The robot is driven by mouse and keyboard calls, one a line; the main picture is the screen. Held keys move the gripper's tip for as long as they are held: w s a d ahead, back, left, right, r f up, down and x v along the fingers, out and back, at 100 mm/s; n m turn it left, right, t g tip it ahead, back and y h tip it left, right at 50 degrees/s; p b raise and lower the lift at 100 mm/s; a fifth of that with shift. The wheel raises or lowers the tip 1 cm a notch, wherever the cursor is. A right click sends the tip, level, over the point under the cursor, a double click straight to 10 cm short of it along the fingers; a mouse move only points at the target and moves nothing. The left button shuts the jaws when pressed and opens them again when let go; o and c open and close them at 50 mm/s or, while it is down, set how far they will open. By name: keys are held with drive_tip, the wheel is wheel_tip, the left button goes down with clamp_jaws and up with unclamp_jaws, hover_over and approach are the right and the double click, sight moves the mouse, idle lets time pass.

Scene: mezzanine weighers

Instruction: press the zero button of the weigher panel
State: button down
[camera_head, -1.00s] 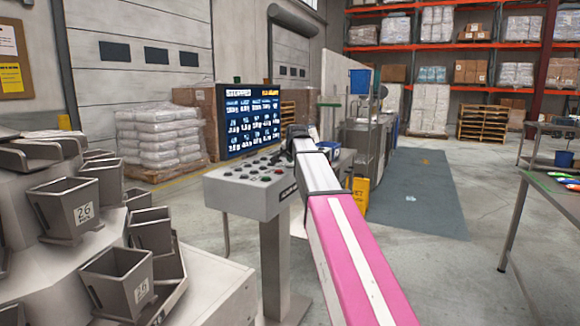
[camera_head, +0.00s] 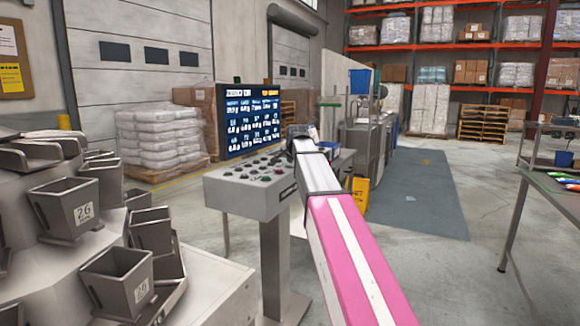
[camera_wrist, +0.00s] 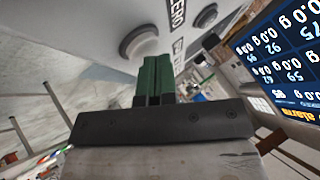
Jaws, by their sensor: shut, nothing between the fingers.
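The weigher panel (camera_head: 235,196) is a grey box on a post, with rows of small buttons and a lit screen (camera_head: 252,120) behind them. In the wrist view a "ZERO" label (camera_wrist: 177,13) lies between a large grey round button (camera_wrist: 138,43) and a smaller round button (camera_wrist: 205,16). I cannot tell for sure which one it names. My gripper (camera_wrist: 154,62) is shut and empty, its green fingers together. The tips are close to the large button, slightly below it in that view; contact is not visible. In the head view my gripper (camera_head: 298,132) is at the panel's right end.
Weigher buckets (camera_head: 118,275) crowd the lower left, left of the panel. A steel table (camera_head: 545,200) stands at the right. Open floor is to the right of the panel.

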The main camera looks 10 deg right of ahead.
sight(291, 165)
drive_tip(key=shift+r, duration=0.65)
drive_tip(key=shift+r, duration=0.1)
drive_tip(key=shift+r, duration=2.4)
